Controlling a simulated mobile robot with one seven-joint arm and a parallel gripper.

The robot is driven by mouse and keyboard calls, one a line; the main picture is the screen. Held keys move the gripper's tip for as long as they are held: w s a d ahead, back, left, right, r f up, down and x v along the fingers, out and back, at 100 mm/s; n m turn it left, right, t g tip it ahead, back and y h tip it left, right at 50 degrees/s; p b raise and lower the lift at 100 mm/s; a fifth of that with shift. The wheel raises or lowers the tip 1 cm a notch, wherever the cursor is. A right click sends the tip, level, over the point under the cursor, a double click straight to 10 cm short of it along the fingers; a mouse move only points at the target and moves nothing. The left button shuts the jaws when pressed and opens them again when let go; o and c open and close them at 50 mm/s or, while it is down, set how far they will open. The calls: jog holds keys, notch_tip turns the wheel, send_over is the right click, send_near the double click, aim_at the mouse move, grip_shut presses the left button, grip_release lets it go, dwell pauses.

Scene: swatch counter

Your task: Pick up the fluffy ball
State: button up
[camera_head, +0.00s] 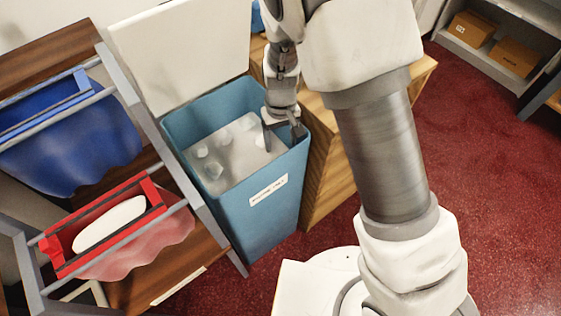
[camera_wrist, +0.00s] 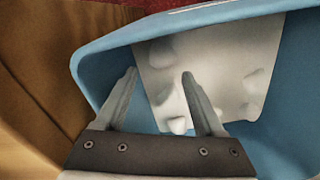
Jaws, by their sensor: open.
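I cannot pick out one thing as a fluffy ball with certainty. Several pale, whitish lumps (camera_head: 226,137) lie on a light inner surface inside a blue-teal bin (camera_head: 262,222). In the wrist view the lumps (camera_wrist: 178,125) show beyond and between my fingers, and the bin (camera_wrist: 292,70) surrounds them. My gripper (camera_head: 283,138) is at the bin's right inner side, pointing down into its mouth. How far the fingertips are from the lumps is unclear.
The bin's white lid (camera_head: 180,55) stands raised behind it. A wooden cabinet (camera_head: 330,165) is close on its right. On the left, a rack holds a blue bag (camera_head: 75,155) and a red-framed bag (camera_head: 150,245) with a white oval thing (camera_head: 108,225). Red carpet (camera_head: 480,190) is clear at right.

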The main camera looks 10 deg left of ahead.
aim_at(280, 154)
notch_tip(280, 154, down, 6)
jog(key=b, duration=0.2)
jog(key=shift+s+a+f+b, duration=0.1)
jog(key=shift+f+b, duration=0.15)
jog(key=shift+b, duration=0.15)
jog(key=shift+r, duration=0.1)
jog(key=c, duration=0.5)
